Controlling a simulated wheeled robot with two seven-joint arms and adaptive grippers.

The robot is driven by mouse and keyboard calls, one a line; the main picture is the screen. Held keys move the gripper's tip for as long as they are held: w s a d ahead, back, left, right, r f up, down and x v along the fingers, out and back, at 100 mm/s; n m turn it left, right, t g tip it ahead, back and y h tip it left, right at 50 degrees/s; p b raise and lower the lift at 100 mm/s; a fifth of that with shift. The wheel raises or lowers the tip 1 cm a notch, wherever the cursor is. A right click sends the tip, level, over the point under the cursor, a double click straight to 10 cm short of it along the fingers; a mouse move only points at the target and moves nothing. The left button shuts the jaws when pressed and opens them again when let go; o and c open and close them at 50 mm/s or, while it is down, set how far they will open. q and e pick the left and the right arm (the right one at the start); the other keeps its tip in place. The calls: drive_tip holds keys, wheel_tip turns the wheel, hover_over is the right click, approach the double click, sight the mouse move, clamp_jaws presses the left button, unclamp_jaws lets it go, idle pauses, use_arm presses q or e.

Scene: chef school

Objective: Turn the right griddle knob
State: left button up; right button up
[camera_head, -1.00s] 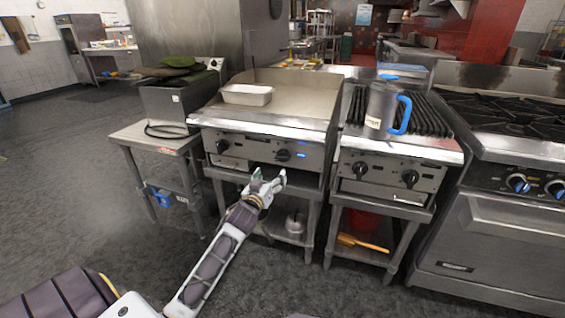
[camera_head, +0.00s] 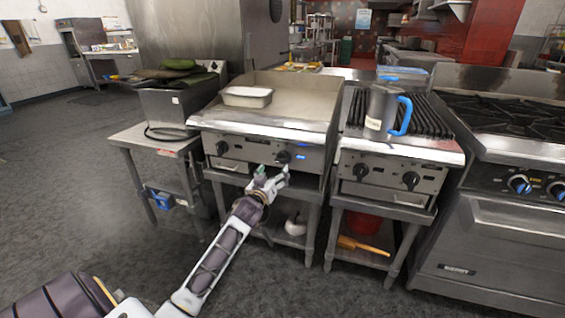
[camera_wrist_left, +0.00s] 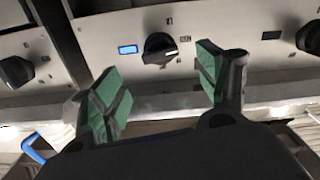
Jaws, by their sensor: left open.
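The griddle (camera_head: 285,93) has two black knobs on its front panel. Its right knob (camera_head: 283,157) sits beside small blue lit displays, and its left knob (camera_head: 222,147) is farther left. My left gripper (camera_head: 273,177) is open and empty, just below and in front of the right knob. In the left wrist view, the right knob (camera_wrist_left: 159,47) lies between and beyond the two green-padded fingers of my gripper (camera_wrist_left: 160,82). The knob's pointer is visible, and I see no finger touching it. My right gripper is not in view.
A white-rimmed pan (camera_head: 247,97) sits on the griddle. A stove (camera_head: 505,190) is farther right. Open floor lies in front.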

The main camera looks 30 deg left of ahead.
sight(281, 162)
use_arm(q)
drive_tip(key=b+x, duration=0.1)
drive_tip(key=x, duration=0.2)
drive_tip(key=shift+w, duration=0.15)
drive_tip(key=shift+b+x, duration=0.35)
drive_tip(key=shift+x, duration=0.9)
drive_tip(key=shift+b+x, duration=0.3)
drive_tip(key=shift+x, duration=0.6)
drive_tip(key=shift+b+x, duration=0.35)
drive_tip(key=shift+x, duration=0.7)
drive_tip(key=shift+w+a, duration=0.15)
drive_tip(key=shift+w, duration=0.1)
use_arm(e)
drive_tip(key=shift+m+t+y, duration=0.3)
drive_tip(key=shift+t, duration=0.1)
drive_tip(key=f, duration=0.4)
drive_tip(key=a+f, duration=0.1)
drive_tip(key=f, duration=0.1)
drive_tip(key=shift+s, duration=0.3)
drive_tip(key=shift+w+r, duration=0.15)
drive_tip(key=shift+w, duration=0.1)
